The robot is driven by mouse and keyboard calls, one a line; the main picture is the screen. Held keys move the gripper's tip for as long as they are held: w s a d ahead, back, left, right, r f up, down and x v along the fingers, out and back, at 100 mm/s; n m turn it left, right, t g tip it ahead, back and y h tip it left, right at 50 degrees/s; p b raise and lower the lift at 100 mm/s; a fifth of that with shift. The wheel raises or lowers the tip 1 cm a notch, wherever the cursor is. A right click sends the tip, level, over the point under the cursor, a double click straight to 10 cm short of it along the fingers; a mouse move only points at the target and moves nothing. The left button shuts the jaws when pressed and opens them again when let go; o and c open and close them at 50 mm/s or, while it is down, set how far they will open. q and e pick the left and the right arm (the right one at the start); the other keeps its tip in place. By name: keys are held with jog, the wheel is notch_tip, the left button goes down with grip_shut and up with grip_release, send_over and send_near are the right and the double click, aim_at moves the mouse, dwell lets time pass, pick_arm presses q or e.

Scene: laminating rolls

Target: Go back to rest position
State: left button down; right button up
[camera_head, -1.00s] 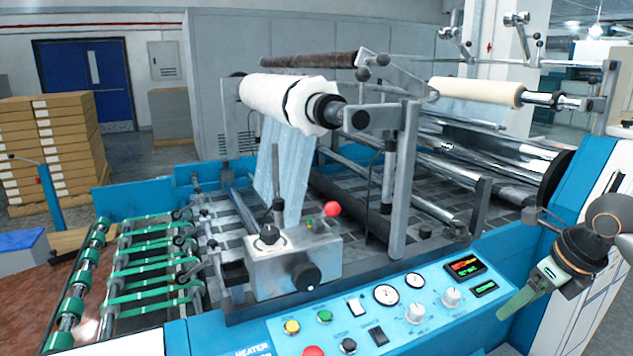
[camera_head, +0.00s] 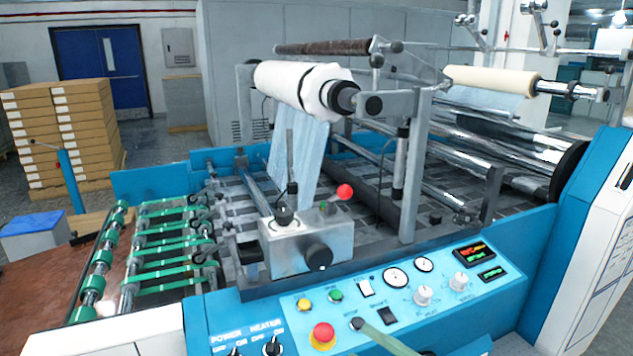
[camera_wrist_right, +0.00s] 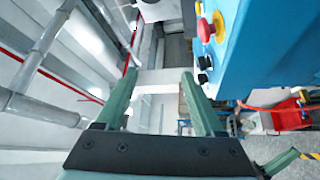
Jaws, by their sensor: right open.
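My right gripper (camera_wrist_right: 160,82) shows in the right wrist view with its two green fingers spread apart and nothing between them. In the head view only a green finger of the right gripper (camera_head: 385,339) shows at the bottom edge, in front of the blue control panel (camera_head: 440,317). The rest of that gripper is cut off by the frame. My left gripper is in neither view. The laminating machine carries a white film roll (camera_head: 300,88) at its middle and a cream roll (camera_head: 492,80) at the right.
The panel's red emergency button (camera_head: 322,333) is left of the finger; a red button (camera_wrist_right: 204,31) also shows in the wrist view, close right of the fingers. Stacked cartons (camera_head: 95,130) stand at the left. Green-belted rollers (camera_head: 165,245) lie at lower left.

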jog(key=s+d+f+m+h, duration=0.3)
jog(key=f+m+h, duration=0.1)
jog(key=f+m, duration=0.3)
jog(key=s+d+f+m+h, duration=0.2)
jog(key=s+f+m+h, duration=0.25)
jog(key=f+m, duration=0.3)
jog(key=s+d+f+m+h, duration=0.2)
jog(key=d+f+m+h, duration=0.15)
jog(key=f+m, duration=0.3)
jog(key=s+f+m+g+h, duration=0.1)
jog(key=s+f+m+g, duration=0.1)
jog(key=s+f, duration=0.5)
jog(key=shift+s+a+f+m+g+h, duration=0.35)
jog(key=shift+s+g, duration=0.25)
jog(key=shift+s, duration=0.5)
jog(key=shift+d, duration=0.1)
